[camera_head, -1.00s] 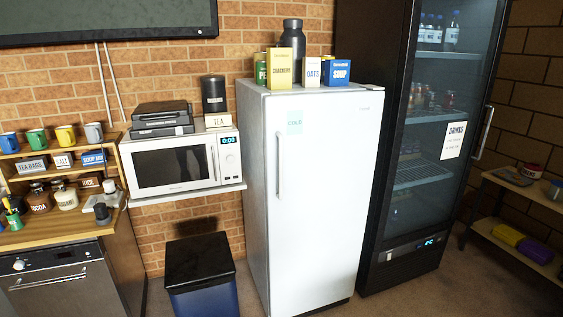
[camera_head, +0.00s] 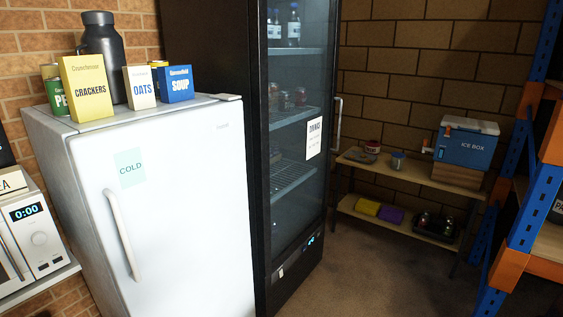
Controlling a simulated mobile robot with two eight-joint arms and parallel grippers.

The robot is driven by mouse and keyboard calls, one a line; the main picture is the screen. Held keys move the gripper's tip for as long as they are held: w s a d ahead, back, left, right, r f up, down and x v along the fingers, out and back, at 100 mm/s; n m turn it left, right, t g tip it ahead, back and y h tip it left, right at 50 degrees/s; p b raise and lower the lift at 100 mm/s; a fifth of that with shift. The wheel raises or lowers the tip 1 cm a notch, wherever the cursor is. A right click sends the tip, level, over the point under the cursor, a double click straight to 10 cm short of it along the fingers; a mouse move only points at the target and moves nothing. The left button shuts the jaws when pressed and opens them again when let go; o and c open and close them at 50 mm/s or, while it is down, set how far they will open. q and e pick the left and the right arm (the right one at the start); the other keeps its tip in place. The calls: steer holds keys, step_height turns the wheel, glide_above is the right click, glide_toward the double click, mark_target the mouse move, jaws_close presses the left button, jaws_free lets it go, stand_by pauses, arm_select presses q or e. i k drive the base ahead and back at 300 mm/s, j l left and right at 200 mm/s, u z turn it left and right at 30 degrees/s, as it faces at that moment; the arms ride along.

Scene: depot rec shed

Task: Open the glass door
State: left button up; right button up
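The glass door (camera_head: 297,135) belongs to a tall black drinks fridge (camera_head: 262,200) in the middle of the view. The door is shut, and bottles and cans show on the shelves behind the glass. A white "DRINKS" sheet (camera_head: 314,138) is stuck on it. Its long vertical handle (camera_head: 337,125) is on the door's right side. Neither of my grippers shows in this view.
A white fridge (camera_head: 190,190) with boxes on top stands left of the drinks fridge. A low wooden shelf (camera_head: 405,178) with an ice box (camera_head: 465,148) is behind to the right. Blue and orange racking (camera_head: 535,190) stands far right. The floor (camera_head: 385,265) between is clear.

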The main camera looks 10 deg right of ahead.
mark_target(258, 9)
steer(key=i+l+z, duration=0.2)
steer(key=i+z, duration=0.2)
steer(key=i+l+z, duration=0.1)
steer(key=i+z, duration=0.2)
steer(key=z, duration=0.15)
steer(key=i+z, duration=0.4)
steer(key=i+u, duration=0.35)
steer(key=i+l+u, duration=0.15)
steer(key=i+u, duration=0.2)
steer(key=i+l+u, duration=0.35)
steer(key=j, duration=0.1)
